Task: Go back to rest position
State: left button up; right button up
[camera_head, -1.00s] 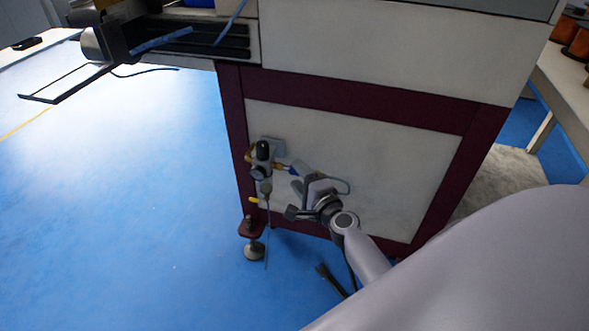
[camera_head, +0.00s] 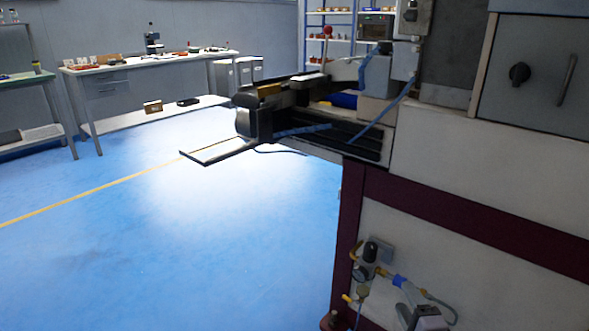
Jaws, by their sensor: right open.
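My left gripper is out of view.
A black part of the machine with a flat bracket (camera_head: 218,150) juts out to the left over the floor. The blue floor (camera_head: 150,240) on the left is clear. A workbench (camera_head: 145,63) and a shelf rack (camera_head: 340,20) stand at the back.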

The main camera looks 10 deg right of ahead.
jog(key=s+a+n+g+y, duration=0.5)
jog(key=s+a+n, duration=1.2)
jog(key=n, duration=0.5)
pick_arm(q)
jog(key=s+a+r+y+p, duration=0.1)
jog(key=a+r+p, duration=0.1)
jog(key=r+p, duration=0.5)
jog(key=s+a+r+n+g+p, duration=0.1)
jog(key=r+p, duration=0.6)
jog(key=p, duration=1)
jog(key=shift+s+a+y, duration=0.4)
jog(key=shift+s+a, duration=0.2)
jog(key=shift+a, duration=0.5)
pick_arm(e)
jog(key=s+d+r+h, duration=0.1)
jog(key=s+d+r, duration=0.1)
jog(key=r, duration=0.5)
jog(key=s+d+r+g+h, duration=0.1)
jog(key=s+d+r, duration=0.1)
jog(key=r, duration=0.5)
jog(key=shift+d+r, duration=0.25)
jog(key=shift+d, duration=0.6)
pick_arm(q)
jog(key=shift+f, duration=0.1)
pick_arm(e)
jog(key=shift+c, duration=1.3)
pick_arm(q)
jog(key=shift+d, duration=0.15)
pick_arm(e)
jog(key=shift+d, duration=0.1)
